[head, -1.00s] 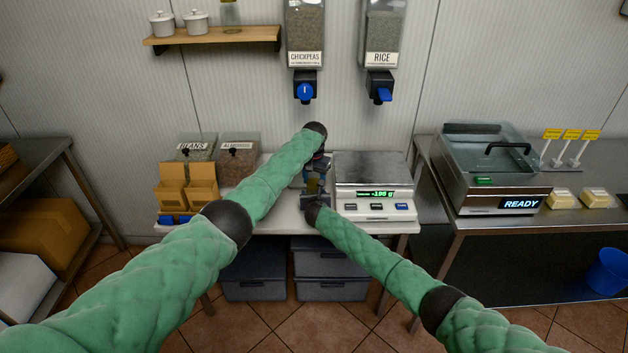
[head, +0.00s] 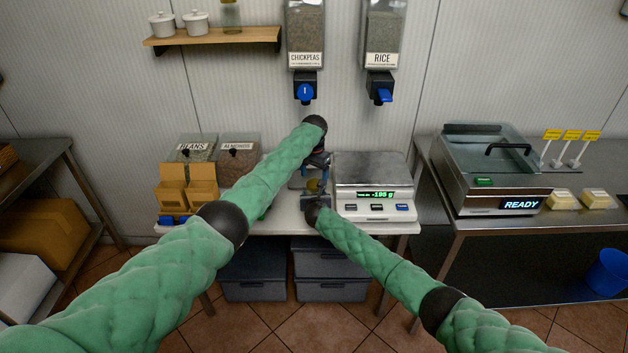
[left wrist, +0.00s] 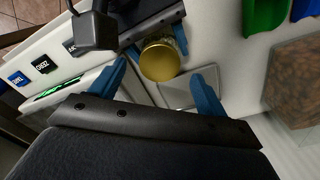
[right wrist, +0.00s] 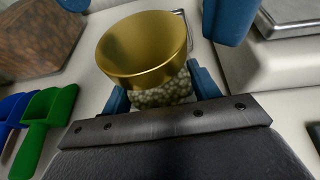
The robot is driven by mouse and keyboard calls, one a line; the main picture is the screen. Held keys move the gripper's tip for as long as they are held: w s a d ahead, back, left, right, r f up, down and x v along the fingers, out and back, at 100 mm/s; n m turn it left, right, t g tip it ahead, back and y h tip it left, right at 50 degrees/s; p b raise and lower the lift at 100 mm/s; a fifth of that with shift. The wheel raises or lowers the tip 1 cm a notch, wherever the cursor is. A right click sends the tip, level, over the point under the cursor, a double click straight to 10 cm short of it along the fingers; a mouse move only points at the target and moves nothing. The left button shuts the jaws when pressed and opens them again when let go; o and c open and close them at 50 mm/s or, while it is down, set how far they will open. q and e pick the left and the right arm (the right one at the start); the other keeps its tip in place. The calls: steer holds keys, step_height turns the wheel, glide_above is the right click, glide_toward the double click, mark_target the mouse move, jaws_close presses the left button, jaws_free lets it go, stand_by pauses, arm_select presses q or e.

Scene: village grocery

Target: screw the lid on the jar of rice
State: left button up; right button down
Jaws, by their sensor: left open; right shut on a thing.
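The jar of rice (right wrist: 165,92) is glass with pale grains inside, and stands between the fingers of my right gripper (right wrist: 162,92), which is shut on it. The gold lid (right wrist: 145,48) sits at the jar's mouth. I cannot tell how far it is threaded. In the left wrist view the lid (left wrist: 160,62) shows from above, between the spread blue fingers of my left gripper (left wrist: 162,86). That gripper is open and apart from the lid, above it. In the head view the jar and lid are small and partly hidden by my grippers.
The scale (head: 372,175) stands just right of the jar. Green and blue scoops (right wrist: 48,118) lie to the left in the right wrist view. Bins of beans (head: 193,150) and almonds (head: 238,160) stand left on the counter. Dispensers for chickpeas (head: 305,40) and rice (head: 381,40) hang above.

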arm_select(q)
step_height(320, 180, up, 9)
stand_by(0.3)
steer(key=shift+r, duration=0.1)
arm_select(e)
steer(key=shift+c, duration=1.5)
jaws_free()
steer(key=shift+b+v, duration=0.75)
steer(key=shift+v, duration=3.1)
arm_select(q)
steer(key=shift+f, duration=0.75)
arm_select(e)
steer(key=shift+f, duration=0.1)
